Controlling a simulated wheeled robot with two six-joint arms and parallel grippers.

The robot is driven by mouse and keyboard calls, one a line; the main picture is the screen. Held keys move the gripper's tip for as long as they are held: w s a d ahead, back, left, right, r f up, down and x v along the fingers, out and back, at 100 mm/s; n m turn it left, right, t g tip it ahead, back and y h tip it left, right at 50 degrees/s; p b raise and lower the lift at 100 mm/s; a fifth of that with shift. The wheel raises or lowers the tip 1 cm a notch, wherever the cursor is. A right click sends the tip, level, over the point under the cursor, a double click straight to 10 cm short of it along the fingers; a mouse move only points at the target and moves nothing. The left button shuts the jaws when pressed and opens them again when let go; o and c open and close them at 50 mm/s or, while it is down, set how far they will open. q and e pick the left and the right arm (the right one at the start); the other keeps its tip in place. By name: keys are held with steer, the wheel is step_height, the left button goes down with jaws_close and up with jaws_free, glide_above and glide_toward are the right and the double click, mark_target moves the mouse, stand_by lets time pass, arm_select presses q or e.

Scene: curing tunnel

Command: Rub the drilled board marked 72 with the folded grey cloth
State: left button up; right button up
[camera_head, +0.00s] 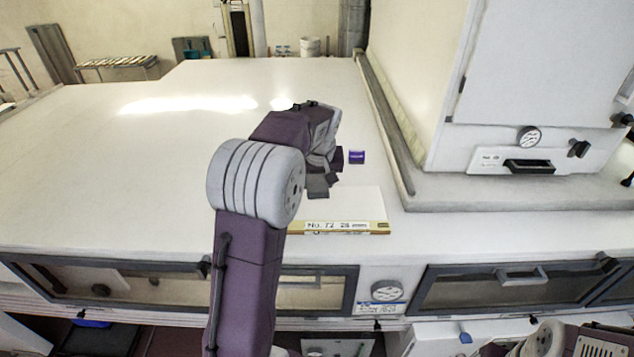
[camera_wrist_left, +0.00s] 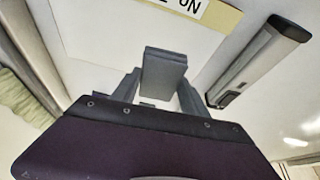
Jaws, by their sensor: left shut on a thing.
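The board marked 72 (camera_head: 350,203) is a pale flat panel on the white top, with a label along its near edge reading "No. 72". It also shows in the wrist view (camera_wrist_left: 95,32), its label upside down. I cannot make out drilled holes. My left gripper (camera_head: 322,176) is over the board's far left part, shut on the folded grey cloth (camera_head: 317,187). In the wrist view the cloth (camera_wrist_left: 163,75) is a small grey block between the two fingers (camera_wrist_left: 160,92). I cannot tell whether it touches the board. My right gripper is out of view.
A small purple block (camera_head: 357,156) lies just beyond the board. A white cabinet with a gauge (camera_head: 529,137) stands at the right behind a raised ledge (camera_head: 385,125). A long grey object (camera_wrist_left: 255,62) lies beside the board in the wrist view. The white top is clear at the left.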

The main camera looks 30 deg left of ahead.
arm_select(q)
steer(key=shift+s+a+r+p, duration=0.1)
steer(key=shift+a+r+p, duration=0.05)
steer(key=shift+r+p, duration=0.55)
steer(key=shift+s+a+r+p, duration=0.1)
steer(key=shift+r+p, duration=0.35)
steer(key=shift+r, duration=0.4)
steer(key=shift+w+d, duration=0.1)
